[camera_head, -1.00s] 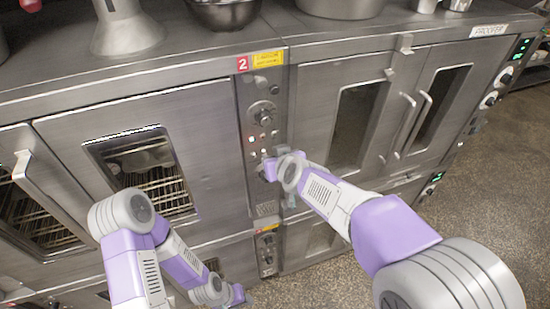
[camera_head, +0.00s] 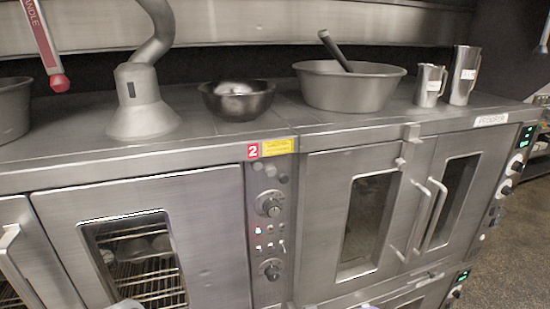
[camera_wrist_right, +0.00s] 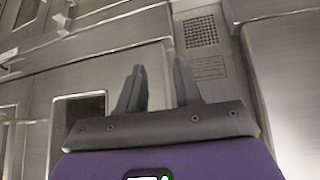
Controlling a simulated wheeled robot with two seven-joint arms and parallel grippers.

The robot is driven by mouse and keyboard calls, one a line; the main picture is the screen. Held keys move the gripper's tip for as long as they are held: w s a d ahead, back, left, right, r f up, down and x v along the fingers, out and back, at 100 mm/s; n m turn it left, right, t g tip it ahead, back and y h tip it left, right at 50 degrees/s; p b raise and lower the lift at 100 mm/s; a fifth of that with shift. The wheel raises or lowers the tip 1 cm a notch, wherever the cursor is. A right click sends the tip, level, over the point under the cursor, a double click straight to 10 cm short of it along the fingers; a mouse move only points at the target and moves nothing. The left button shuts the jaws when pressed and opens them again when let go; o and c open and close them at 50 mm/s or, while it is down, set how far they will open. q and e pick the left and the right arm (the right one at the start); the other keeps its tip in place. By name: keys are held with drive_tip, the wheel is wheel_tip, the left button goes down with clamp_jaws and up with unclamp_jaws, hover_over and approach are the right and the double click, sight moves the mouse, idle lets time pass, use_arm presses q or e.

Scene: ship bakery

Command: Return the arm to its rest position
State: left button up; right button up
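My right gripper (camera_wrist_right: 160,88) shows in the right wrist view. Its two dark fingers stand apart with nothing between them, in front of steel oven panels. A vent grille (camera_wrist_right: 207,32) lies beyond the fingertips, and a dark oven window (camera_wrist_right: 78,120) is at the left. In the head view neither gripper is in the picture. My left gripper shows in no current frame.
The oven front has a control panel (camera_head: 270,225) marked 2 and closed doors with handles (camera_head: 432,215). On the top stand a dark bowl (camera_head: 237,100), a large metal bowl (camera_head: 349,86), steel jugs (camera_head: 463,75) and a lamp-like steel cone (camera_head: 143,103).

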drive_tip(key=s+d+f+m+g+b, duration=0.15)
drive_tip(key=s+f, duration=0.25)
drive_tip(key=f, duration=0.4)
drive_tip(key=s+d+f+g+b, duration=0.1)
drive_tip(key=s+d+f+b, duration=0.15)
drive_tip(key=f, duration=0.55)
drive_tip(key=s+d+f+m+g+b, duration=0.1)
drive_tip(key=s+f+g+b, duration=0.15)
drive_tip(key=s+f, duration=0.4)
drive_tip(key=s+a+f+m+g+y+b, duration=0.1)
drive_tip(key=s+a+f+m+y+b, duration=0.1)
drive_tip(key=s+f, duration=0.7)
wheel_tip(320, 180, down, 4)
drive_tip(key=a+y+b, duration=0.1)
drive_tip(key=a+b, duration=0.1)
drive_tip(key=b, duration=0.1)
drive_tip(key=shift+s+a+r+g, duration=0.15)
drive_tip(key=shift+s+g, duration=0.15)
drive_tip(key=shift+g, duration=0.1)
